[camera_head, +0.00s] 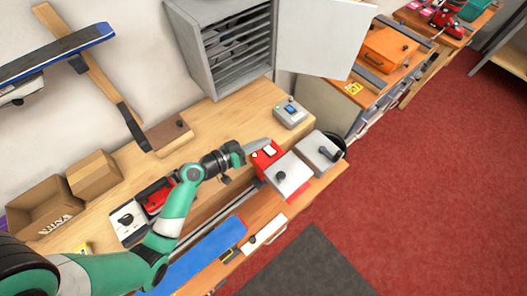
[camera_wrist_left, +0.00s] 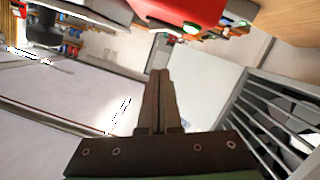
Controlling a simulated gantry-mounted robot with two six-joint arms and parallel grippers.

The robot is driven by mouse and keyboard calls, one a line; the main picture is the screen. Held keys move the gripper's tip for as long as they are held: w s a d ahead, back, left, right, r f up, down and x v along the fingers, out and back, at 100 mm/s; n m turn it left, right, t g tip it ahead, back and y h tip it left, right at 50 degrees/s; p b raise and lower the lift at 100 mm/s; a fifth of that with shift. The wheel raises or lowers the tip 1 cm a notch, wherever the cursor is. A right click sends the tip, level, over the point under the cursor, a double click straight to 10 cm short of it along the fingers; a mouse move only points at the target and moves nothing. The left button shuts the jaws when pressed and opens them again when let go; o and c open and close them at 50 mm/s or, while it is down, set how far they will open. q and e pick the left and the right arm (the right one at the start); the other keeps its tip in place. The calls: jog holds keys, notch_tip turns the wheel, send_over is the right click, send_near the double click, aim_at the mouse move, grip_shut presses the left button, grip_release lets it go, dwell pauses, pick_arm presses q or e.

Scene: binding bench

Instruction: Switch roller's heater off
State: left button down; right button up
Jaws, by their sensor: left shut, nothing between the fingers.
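A machine with a red end housing (camera_head: 265,157) and a pale top with a black knob (camera_head: 281,175) stands at the front right of the bench; I take it to be the roller. A small white panel (camera_head: 270,150) shows on the red part. My left gripper (camera_head: 266,142) is shut and empty, just behind the red housing; I cannot tell whether it touches. In the left wrist view, its closed fingers (camera_wrist_left: 160,73) lie below a red body (camera_wrist_left: 175,12) with a green round light or button (camera_wrist_left: 192,28). My right gripper is not in view.
A grey box with a black handle (camera_head: 320,150) stands right of the machine. A small device with a blue screen (camera_head: 291,112) sits behind it. A grey shelf cabinet (camera_head: 225,50) with an open door stands at the back. Bare bench (camera_head: 225,120) lies behind my gripper.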

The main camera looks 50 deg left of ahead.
aim_at(265, 158)
pick_arm(q)
jog(key=shift+s+d+f, duration=0.1)
jog(key=shift+d+f, duration=0.15)
jog(key=shift+f, duration=0.35)
jog(key=shift+s+d+f, duration=0.1)
jog(key=shift+d+f, duration=0.15)
jog(key=shift+f, duration=0.35)
jog(key=shift+d+f, duration=0.25)
jog(key=shift+f, duration=0.35)
jog(key=shift+d+f+m+b, duration=0.25)
jog(key=shift+f+m+b, duration=0.25)
jog(key=shift+b, duration=0.55)
jog(key=shift+d+f+m+y+b, duration=0.2)
jog(key=shift+m+y+b, duration=0.2)
jog(key=shift+m+b, duration=0.25)
jog(key=shift+r+p, duration=0.6)
jog(key=shift+p, duration=0.1)
jog(key=r, duration=0.1)
jog(key=r+p, duration=0.1)
jog(key=s+r+p, duration=0.1)
jog(key=shift+a+r, duration=0.4)
jog(key=b+v, duration=0.1)
jog(key=v, duration=0.8)
jog(key=shift+d+r, duration=0.15)
jog(key=shift+d, duration=0.05)
